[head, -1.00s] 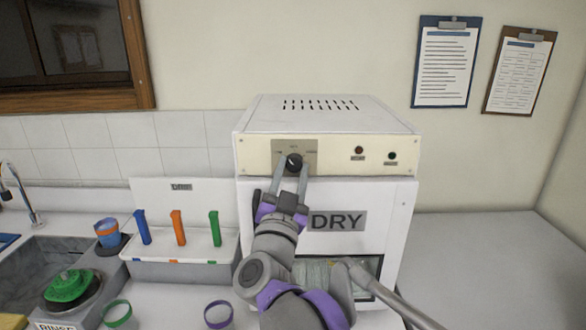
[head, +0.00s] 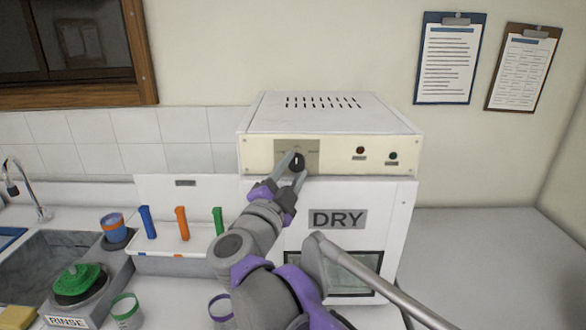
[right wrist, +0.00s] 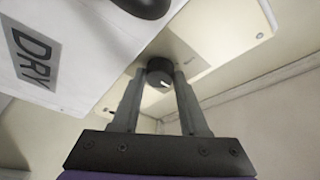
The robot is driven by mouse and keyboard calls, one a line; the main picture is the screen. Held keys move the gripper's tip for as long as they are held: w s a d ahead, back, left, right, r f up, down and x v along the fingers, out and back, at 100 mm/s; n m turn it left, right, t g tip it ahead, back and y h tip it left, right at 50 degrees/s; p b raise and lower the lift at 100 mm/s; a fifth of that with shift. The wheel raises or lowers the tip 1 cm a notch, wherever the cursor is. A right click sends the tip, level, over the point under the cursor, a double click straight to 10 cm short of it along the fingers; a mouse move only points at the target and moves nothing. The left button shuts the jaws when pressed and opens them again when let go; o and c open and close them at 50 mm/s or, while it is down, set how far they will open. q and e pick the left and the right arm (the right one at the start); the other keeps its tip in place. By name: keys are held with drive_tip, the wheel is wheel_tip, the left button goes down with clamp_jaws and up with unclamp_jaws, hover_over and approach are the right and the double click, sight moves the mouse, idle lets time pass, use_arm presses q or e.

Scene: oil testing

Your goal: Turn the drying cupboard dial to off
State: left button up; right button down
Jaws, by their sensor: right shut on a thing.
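The drying cupboard (head: 398,195) is a white box labelled DRY, with a cream control panel along its upper front. Its black dial (head: 297,161) sits on a grey plate at the panel's left. My right gripper (head: 293,164) is shut on the dial, one finger on each side. In the right wrist view the dial (right wrist: 159,74) shows between the fingertips, with a white pointer mark on its face. In the head view the pointer looks roughly upright; the plate's small lettering is too small to read. My left gripper is not in view.
A red and a dark indicator (head: 360,150) sit on the panel's right. To the left stand a tray (head: 170,263) with blue, orange and green handled tools, a sink (head: 40,260) and a RINSE station (head: 68,321). The counter (head: 480,260) at right is clear.

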drive_tip(key=shift+f, duration=0.1)
idle(0.3)
drive_tip(key=shift+c, duration=2.2)
unclamp_jaws()
drive_tip(key=shift+s, duration=0.1)
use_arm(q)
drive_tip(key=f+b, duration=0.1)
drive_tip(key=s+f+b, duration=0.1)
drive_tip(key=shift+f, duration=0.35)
use_arm(e)
drive_tip(key=v, duration=1)
drive_tip(key=shift+s+a, duration=0.15)
drive_tip(key=shift+s, duration=0.15)
drive_tip(key=shift+w, duration=0.1)
